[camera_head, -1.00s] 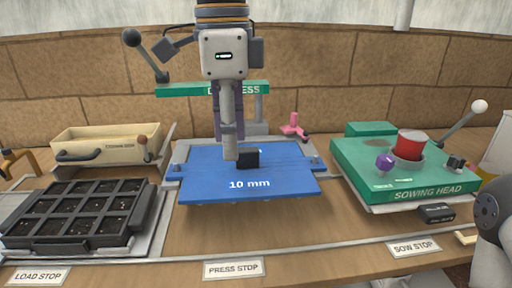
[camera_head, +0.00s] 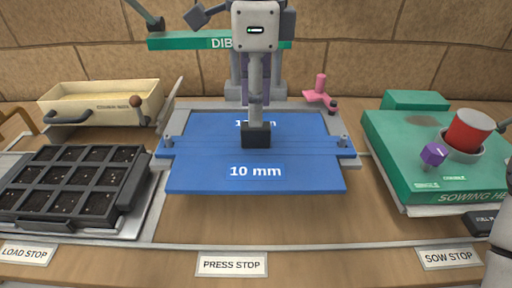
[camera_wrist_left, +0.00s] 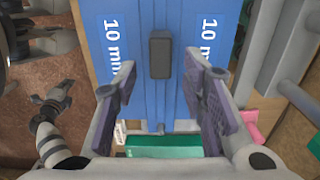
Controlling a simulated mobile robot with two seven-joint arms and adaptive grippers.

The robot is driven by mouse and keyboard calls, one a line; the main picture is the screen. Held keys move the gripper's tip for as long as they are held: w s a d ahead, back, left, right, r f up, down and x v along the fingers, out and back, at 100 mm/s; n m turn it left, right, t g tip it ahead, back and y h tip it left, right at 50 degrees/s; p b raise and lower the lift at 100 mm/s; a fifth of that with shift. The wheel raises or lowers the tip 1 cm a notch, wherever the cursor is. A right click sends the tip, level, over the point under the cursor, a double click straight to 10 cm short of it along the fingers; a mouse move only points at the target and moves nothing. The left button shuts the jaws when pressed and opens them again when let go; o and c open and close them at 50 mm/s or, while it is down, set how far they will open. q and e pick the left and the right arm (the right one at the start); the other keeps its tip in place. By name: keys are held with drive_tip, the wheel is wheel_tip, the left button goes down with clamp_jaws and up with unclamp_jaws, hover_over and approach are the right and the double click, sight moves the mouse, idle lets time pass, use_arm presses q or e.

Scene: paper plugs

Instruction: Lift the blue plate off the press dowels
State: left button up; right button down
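The blue plate (camera_head: 255,175), marked 10 mm, lies flat over the press bed, with a press dowel at its left side (camera_head: 168,142) and another at its right side (camera_head: 343,142). Its black block handle (camera_head: 256,136) stands up at the middle. My left gripper (camera_head: 256,120) points down at the handle; the near finger hides the far one. In the left wrist view the gripper (camera_wrist_left: 160,62) is open, its purple-padded fingers apart on either side of the handle (camera_wrist_left: 160,55), with gaps showing. Contact is not visible. My right gripper is out of view.
The green press sign (camera_head: 185,41) is behind my left gripper. A black cell tray (camera_head: 70,185) and cream bin (camera_head: 95,100) stand left. The green sowing head (camera_head: 400,150) with a red cup stands right. A pink part (camera_head: 320,92) lies behind the plate.

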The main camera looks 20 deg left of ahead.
sight(256, 144)
use_arm(q)
drive_tip(key=shift+w+f, duration=0.1)
drive_tip(key=shift+f, duration=1.9)
drive_tip(key=shift+c, duration=0.3)
clamp_jaws()
drive_tip(key=shift+r, duration=0.1)
